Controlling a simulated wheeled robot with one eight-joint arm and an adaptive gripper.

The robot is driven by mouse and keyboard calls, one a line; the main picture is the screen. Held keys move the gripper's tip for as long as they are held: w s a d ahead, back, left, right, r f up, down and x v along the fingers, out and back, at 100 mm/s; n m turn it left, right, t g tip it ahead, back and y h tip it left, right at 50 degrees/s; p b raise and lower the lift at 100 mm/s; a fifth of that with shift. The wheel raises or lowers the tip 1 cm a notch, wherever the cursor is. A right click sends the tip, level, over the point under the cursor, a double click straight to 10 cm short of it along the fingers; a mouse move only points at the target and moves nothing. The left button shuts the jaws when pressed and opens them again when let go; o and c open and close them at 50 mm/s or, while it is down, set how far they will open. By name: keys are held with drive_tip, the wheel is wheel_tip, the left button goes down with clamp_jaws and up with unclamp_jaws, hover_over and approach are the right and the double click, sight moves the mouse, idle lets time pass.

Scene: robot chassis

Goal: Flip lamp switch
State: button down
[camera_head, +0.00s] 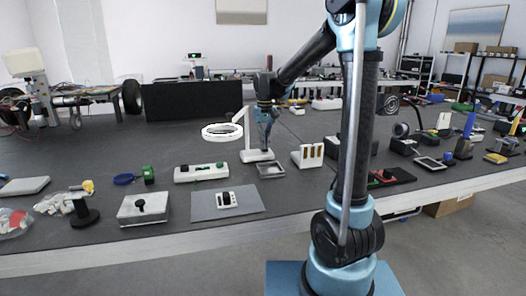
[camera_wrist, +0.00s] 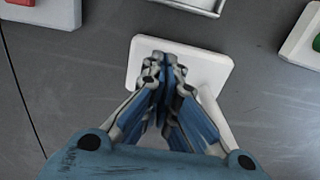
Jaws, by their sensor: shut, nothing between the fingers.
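The lamp has a white ring head (camera_head: 222,132), a thin white stem (camera_head: 245,128) and a flat white base (camera_head: 257,156) on the dark table. My gripper (camera_head: 266,147) points down just above the base. In the wrist view the gripper (camera_wrist: 163,68) is shut and empty, its fingertips over the white base (camera_wrist: 207,72). Part of the stem (camera_wrist: 216,118) shows at the right, behind the fingers. The lamp switch cannot be made out; the fingers cover the middle of the base. Whether the fingertips touch the base cannot be told.
A metal tray (camera_head: 271,170) lies just in front of the base. A grey mat with a small device (camera_head: 227,200) lies near the front edge.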

drive_tip(key=shift+f, duration=0.65)
idle(0.4)
drive_tip(key=shift+r, duration=3.5)
drive_tip(key=shift+s, duration=0.1)
